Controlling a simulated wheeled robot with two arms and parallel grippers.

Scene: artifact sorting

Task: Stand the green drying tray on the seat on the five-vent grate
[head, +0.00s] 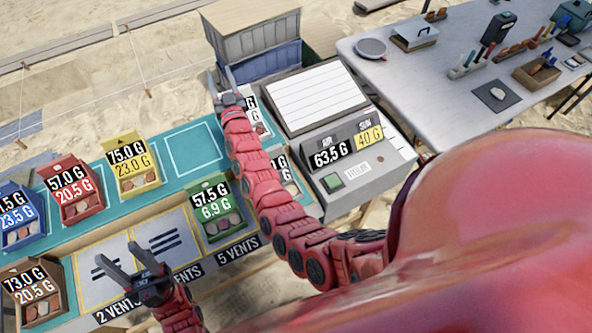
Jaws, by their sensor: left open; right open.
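The green drying tray (222,224) stands upright directly behind the "5 VENTS" label (238,250), with small pieces inside and cards reading 57.5 G and 6.9 G. It appears to rest on the five-vent grate, whose slots it hides. An empty outlined seat (195,148) lies behind it on the teal board. My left gripper (118,255) is open and empty over the grates left of the green tray. My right gripper (221,76) is open near the grey and blue crates, apart from the green tray; its arm passes just right of that tray.
Red (80,208), yellow (150,180), blue (20,238) and brown (40,302) trays stand at left. White trays (284,176) are partly behind my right arm. A weighing console (345,165) and stacked crates (252,42) stand behind. A grey table (440,85) holds tools.

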